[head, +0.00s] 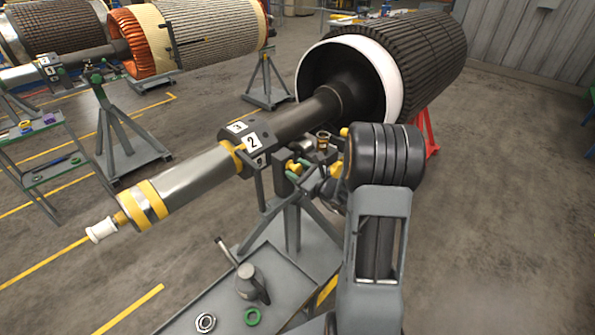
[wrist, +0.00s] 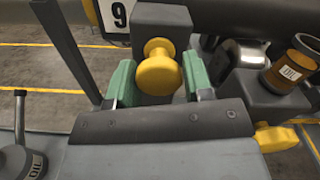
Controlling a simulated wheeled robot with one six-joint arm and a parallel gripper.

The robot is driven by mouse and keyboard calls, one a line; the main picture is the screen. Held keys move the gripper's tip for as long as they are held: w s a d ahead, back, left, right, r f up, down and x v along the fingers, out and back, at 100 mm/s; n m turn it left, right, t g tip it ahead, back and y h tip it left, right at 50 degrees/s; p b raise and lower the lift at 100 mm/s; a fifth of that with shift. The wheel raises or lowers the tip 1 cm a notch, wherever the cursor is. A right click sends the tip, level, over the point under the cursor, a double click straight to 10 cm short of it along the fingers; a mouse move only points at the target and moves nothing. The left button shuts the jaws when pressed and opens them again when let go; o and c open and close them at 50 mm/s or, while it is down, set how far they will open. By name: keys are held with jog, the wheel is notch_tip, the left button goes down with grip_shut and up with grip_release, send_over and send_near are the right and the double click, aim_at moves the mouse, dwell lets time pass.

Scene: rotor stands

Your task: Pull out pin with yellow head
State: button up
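The pin with a yellow round head (wrist: 158,72) sits in a dark grey block (wrist: 162,22) on the stand, below the number 9 plate in the wrist view. My gripper (wrist: 159,82) has its two green-padded fingers on either side of the yellow head. A gap shows between the head and each pad, so the gripper is open around it. The pin's shank is hidden in the block. In the head view, my gripper (head: 297,171) is at the stand beneath the shaft, and the yellow head is small there and partly covered.
A second yellow knob (wrist: 276,137) and a brown cup-like part (wrist: 292,63) sit to the right in the wrist view. The rotor shaft (head: 190,180) runs above the stand. A grey tray (head: 285,275) holds an oil can (head: 247,282), a nut (head: 205,322) and a green ring (head: 252,316).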

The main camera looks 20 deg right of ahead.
aim_at(299, 172)
grip_shut()
jog(key=shift+b+v, duration=0.45)
jog(key=shift+v, duration=1.3)
grip_release()
jog(key=shift+o, duration=0.9)
jog(key=shift+s+d, duration=0.15)
jog(key=shift+o, duration=1.2)
